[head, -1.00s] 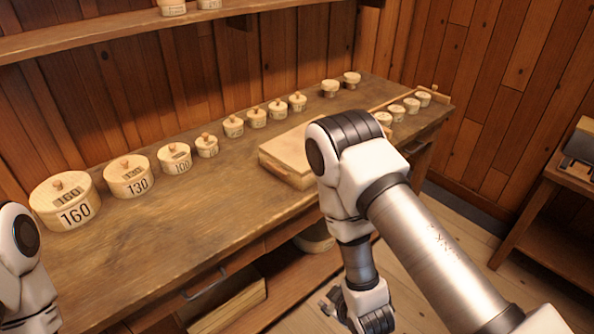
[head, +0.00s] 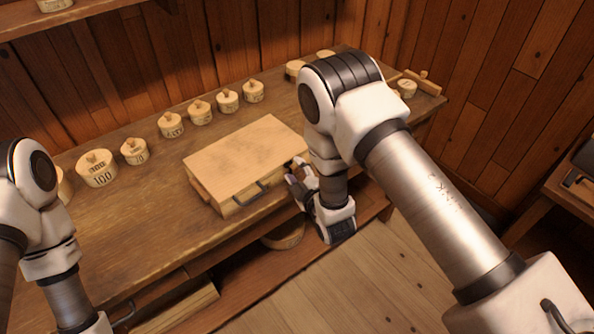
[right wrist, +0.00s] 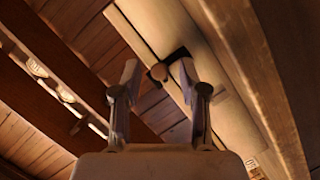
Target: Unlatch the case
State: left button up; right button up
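The case (head: 243,150) is a flat, pale wooden box lying closed on the bench, with a dark handle (head: 251,194) on its front. My right gripper (head: 295,171) is at the front right corner of the case, in front of it. I cannot tell whether the fingers touch the knob. My left arm comes down at the left; its gripper is out of the head view.
Several lidded round wooden boxes stand along the back of the bench (head: 140,215), one marked 100 (head: 97,169).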

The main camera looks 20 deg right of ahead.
jog(key=shift+d, duration=0.15)
jog(key=c, duration=0.5)
jog(key=shift+w+d+f, duration=0.1)
jog(key=shift+w+f, duration=0.05)
grip_shut()
